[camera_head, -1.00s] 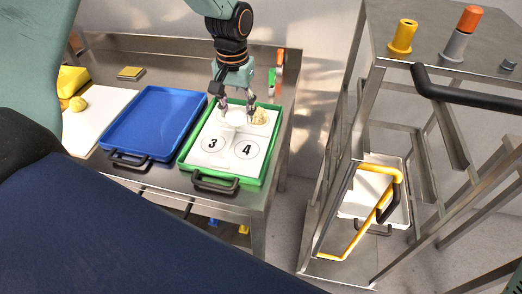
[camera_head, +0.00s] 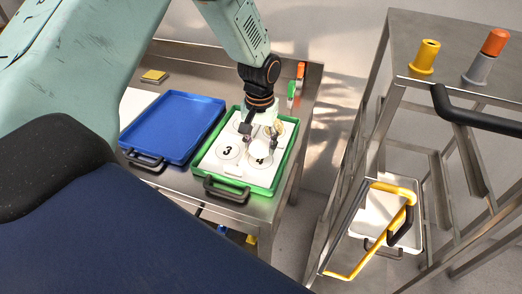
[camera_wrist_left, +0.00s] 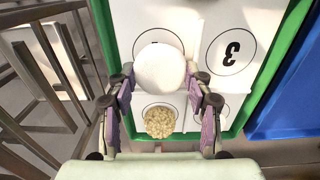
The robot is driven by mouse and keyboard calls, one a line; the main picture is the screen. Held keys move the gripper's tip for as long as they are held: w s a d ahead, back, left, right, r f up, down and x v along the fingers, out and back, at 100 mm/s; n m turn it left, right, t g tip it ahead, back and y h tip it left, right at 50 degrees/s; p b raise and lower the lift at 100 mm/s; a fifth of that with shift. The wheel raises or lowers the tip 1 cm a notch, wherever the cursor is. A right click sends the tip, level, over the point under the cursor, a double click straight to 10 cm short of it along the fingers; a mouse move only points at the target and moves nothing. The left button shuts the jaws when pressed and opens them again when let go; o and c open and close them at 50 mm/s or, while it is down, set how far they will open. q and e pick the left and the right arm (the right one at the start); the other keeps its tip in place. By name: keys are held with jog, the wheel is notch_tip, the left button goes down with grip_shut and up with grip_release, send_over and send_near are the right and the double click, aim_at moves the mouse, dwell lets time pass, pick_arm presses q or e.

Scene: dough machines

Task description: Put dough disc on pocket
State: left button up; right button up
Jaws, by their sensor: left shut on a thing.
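The white round dough disc (camera_wrist_left: 160,68) is between the fingertips of my left gripper (camera_wrist_left: 160,82), which is shut on it. In the wrist view the disc covers part of a printed circle on the white mat; how far above the mat it is I cannot tell. In the head view my left gripper (camera_head: 261,138) is over the right part of the green tray (camera_head: 276,178), by the pocket marked 4 (camera_head: 259,160). The disc does not show clearly there. The pocket marked 3 (camera_head: 227,151) is bare; it also shows in the wrist view (camera_wrist_left: 231,48).
A crumbly beige lump (camera_wrist_left: 159,122) lies in another circle, close to my fingers. A blue tray (camera_head: 172,125) stands left of the green one.

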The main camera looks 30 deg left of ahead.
aim_at(259, 145)
pick_arm(q)
jog(key=shift+s+d+f, duration=0.1)
jog(key=shift+d+f, duration=0.1)
jog(key=shift+f, duration=0.35)
jog(key=shift+s+d+f, duration=0.1)
jog(key=shift+d+f, duration=0.05)
jog(key=shift+f, duration=0.4)
jog(key=shift+w+a+f, duration=0.1)
jog(key=shift+w+f, duration=0.05)
jog(key=shift+f, duration=0.1)
jog(key=shift+w+a+f, duration=0.1)
jog(key=shift+a, duration=0.05)
jog(key=o, duration=0.9)
jog(key=shift+a+f, duration=0.1)
jog(key=shift+a, duration=0.1)
jog(key=shift+o, duration=1.2)
jog(key=shift+d+r, duration=0.25)
jog(key=shift+d, duration=0.15)
jog(key=shift+a+f, duration=0.1)
jog(key=shift+a, duration=0.2)
jog(key=shift+w+r, duration=0.1)
jog(key=shift+r, duration=0.25)
notch_tip(259, 145, up, 9)
jog(key=shift+r, duration=0.95)
jog(key=shift+s+d+r, duration=0.2)
jog(key=shift+r, duration=0.05)
jog(key=shift+w+a+f, duration=0.1)
jog(key=shift+a, duration=0.05)
